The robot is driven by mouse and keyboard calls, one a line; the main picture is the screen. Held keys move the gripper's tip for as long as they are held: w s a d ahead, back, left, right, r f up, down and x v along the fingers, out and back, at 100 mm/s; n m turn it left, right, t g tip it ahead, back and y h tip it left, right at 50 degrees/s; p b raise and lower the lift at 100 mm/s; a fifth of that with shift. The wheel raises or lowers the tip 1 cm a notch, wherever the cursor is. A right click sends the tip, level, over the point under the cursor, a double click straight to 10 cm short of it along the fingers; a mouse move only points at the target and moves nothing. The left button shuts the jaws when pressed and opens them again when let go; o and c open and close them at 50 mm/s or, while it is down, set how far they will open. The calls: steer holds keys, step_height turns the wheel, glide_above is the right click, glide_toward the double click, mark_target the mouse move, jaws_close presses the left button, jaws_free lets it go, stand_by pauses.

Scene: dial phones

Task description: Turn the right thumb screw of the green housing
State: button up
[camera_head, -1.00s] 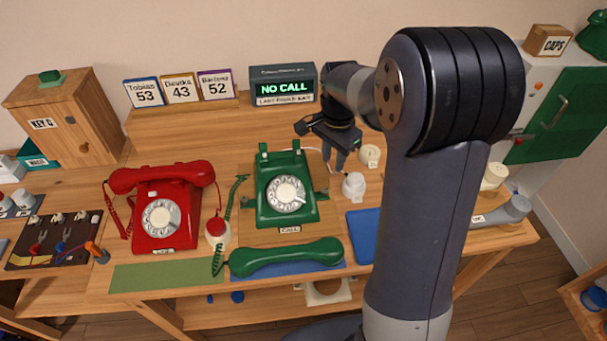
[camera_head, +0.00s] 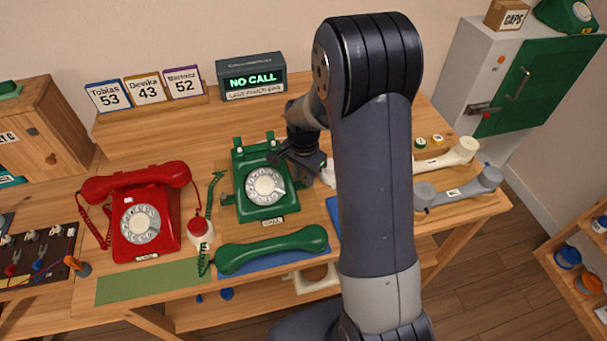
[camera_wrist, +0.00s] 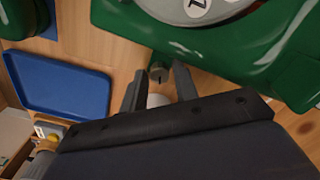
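The green housing (camera_head: 262,184) is a dial phone body standing on the desk, its handset (camera_head: 272,250) lying in front. In the wrist view part of the green housing (camera_wrist: 245,40) and its dial fill the top right. The right thumb screw (camera_wrist: 160,73) is a small dark green knob beside the housing. My gripper (camera_wrist: 159,82) is open, with a finger on each side of the screw's near end; I cannot tell whether they touch it. In the head view my gripper (camera_head: 304,178) is at the housing's right side and hides the screw.
A red phone (camera_head: 142,212) stands to the left. A blue tray (camera_wrist: 62,85) lies left of my fingers in the wrist view. A rounded white thing (camera_wrist: 157,100) shows between my fingers. Pale and grey handsets (camera_head: 460,190) lie on the right of the desk.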

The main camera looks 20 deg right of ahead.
steer(key=shift+c, duration=0.6)
jaws_close()
steer(key=shift+n, duration=0.3)
steer(key=n+b, duration=0.1)
steer(key=n, duration=1)
steer(key=shift+n+b, duration=0.3)
steer(key=shift+b, duration=0.1)
steer(key=shift+o, duration=0.6)
jaws_free()
